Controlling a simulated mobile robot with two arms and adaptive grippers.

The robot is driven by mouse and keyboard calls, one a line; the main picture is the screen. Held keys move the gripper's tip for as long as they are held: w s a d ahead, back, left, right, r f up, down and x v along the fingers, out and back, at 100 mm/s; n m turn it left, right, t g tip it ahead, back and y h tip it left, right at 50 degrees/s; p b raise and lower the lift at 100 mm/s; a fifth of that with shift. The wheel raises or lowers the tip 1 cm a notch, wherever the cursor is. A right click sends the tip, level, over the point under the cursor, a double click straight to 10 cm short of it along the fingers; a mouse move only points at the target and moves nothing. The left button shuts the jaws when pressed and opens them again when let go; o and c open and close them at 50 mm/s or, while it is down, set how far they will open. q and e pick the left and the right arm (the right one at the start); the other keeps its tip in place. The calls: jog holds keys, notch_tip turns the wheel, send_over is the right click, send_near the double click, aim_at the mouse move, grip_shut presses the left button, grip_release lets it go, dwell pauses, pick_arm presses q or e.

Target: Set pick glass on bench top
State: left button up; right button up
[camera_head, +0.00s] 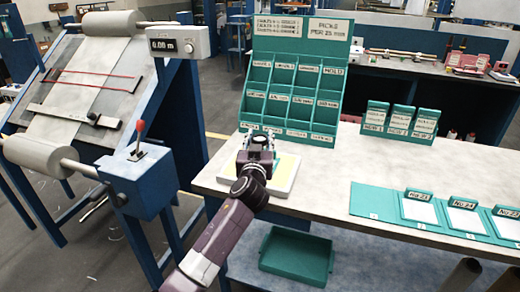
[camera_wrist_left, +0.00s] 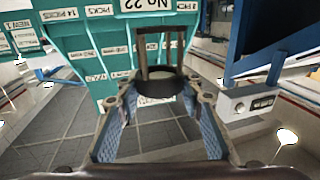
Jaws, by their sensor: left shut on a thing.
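My left gripper (camera_head: 257,155) is over the near left part of the bench top (camera_head: 335,170), in front of the green rack. In the left wrist view the gripper (camera_wrist_left: 158,98) is shut on a small dark object with a round black part and upright posts, the pick glass (camera_wrist_left: 157,84). In the head view the pick glass is hard to tell apart from the gripper. Whether it touches anything below cannot be told. My right gripper is not in view.
A white pad with a yellow top (camera_head: 285,175) lies under my left gripper. The green compartment rack (camera_head: 292,85) stands behind it. Green card holders (camera_head: 400,120) and a card strip (camera_head: 378,200) are at right. A green tray (camera_head: 296,256) sits below the bench. The bench middle is clear.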

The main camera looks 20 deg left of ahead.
pick_arm(q)
jog(key=shift+f, duration=2.1)
jog(key=shift+b, duration=0.35)
jog(key=shift+f, duration=0.2)
jog(key=o, duration=1.3)
